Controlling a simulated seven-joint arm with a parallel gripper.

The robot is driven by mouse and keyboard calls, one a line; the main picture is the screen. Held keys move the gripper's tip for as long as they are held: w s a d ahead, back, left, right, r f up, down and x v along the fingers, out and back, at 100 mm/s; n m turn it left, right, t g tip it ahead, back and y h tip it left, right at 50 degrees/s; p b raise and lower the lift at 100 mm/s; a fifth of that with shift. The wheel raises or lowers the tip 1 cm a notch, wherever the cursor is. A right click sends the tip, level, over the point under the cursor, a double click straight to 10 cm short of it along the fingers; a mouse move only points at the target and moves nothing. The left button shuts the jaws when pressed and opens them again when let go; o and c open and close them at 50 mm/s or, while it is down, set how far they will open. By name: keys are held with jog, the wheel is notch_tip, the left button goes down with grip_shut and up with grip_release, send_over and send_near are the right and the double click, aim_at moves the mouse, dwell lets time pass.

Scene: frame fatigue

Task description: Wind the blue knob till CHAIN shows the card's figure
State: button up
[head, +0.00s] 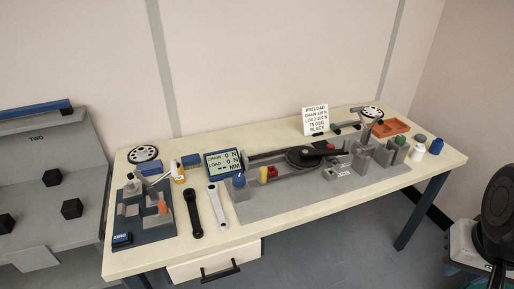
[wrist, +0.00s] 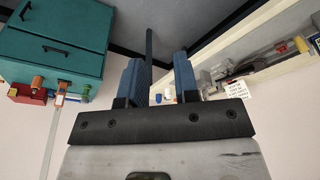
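The blue knob (head: 239,179) stands at the left end of the long grey rig (head: 330,196) on the bench in the head view. The display (head: 223,166) behind it reads CHAIN 0 N and LOAD 0 N, with dashes before MM. The white card (head: 315,120) at the back of the bench is headed PRELOAD; its small CHAIN figure is hard to read for certain. The card also shows in the wrist view (wrist: 236,90). My gripper (wrist: 157,75) is open, with nothing between its two blue fingers, and away from the knob. I cannot pick out the knob in the wrist view.
Red and yellow blocks (head: 267,172) sit right of the knob, before a dark wheel (head: 303,158). Two wrenches (head: 206,207) lie left of the rig. A grey-blue fixture (head: 145,212) fills the left end. Bottles (head: 436,146) and an orange tray (head: 391,128) stand at the right.

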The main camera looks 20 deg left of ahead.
jog(key=shift+o, duration=1.1)
jog(key=shift+w+a+r, duration=0.1)
jog(key=shift+w+a, duration=0.1)
jog(key=shift+w, duration=0.1)
jog(key=o, duration=0.6)
jog(key=w, duration=0.1)
jog(key=w+a+n, duration=0.1)
jog(key=w, duration=0.1)
jog(key=shift+w+a+r, duration=0.1)
jog(key=shift+a+r, duration=0.2)
jog(key=shift+a, duration=0.1)
jog(key=w+a+n, duration=0.3)
jog(key=w+a, duration=0.3)
jog(key=w, duration=0.2)
jog(key=n+g, duration=0.3)
jog(key=n, duration=1)
send_over(239, 177)
jog(key=f, duration=1.6)
jog(key=shift+d+f, duration=0.2)
jog(key=shift+d, duration=0.15)
jog(key=shift+a+f, duration=0.2)
jog(key=shift+a, duration=0.2)
jog(key=shift+f, duration=0.1)
jog(key=shift+f, duration=3.8)
